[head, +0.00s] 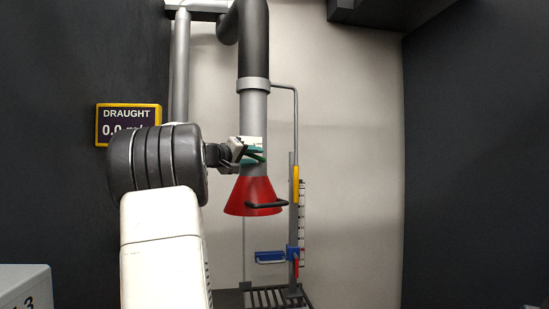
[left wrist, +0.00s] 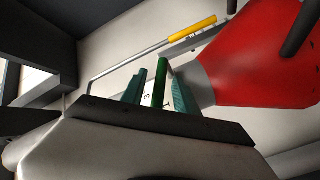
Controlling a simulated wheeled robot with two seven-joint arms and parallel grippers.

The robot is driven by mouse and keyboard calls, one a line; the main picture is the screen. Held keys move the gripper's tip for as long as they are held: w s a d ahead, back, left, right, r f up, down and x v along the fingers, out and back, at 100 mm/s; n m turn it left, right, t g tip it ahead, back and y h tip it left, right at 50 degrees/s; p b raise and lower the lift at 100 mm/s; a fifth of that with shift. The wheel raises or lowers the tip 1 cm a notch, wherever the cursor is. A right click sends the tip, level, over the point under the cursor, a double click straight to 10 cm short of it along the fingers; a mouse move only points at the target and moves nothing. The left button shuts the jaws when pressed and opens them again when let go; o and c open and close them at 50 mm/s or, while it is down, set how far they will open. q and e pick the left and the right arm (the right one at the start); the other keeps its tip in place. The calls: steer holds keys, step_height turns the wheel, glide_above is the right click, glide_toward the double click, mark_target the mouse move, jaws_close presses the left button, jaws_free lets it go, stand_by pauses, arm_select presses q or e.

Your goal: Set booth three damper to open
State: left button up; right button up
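The damper (head: 257,143) shows as a pale part on the grey duct just above the red hood (head: 252,197), partly behind my left gripper (head: 252,154). In the left wrist view its green handle (left wrist: 161,80) stands upright between the teal fingers of my left gripper (left wrist: 158,88). A pale gap shows between the left finger and the handle, so the gripper is open around it. A white plate with a "3" (left wrist: 147,99) shows behind the fingers; its other marks are partly hidden. A yellow-framed draught display (head: 128,122) reads 0.0, its unit hidden by my arm. My right gripper is not in view.
A black handle (head: 267,205) sticks out from the red hood. Dark side walls flank the booth; the right side is clear.

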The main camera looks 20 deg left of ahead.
arm_select(q)
jaws_close()
stand_by(1.4)
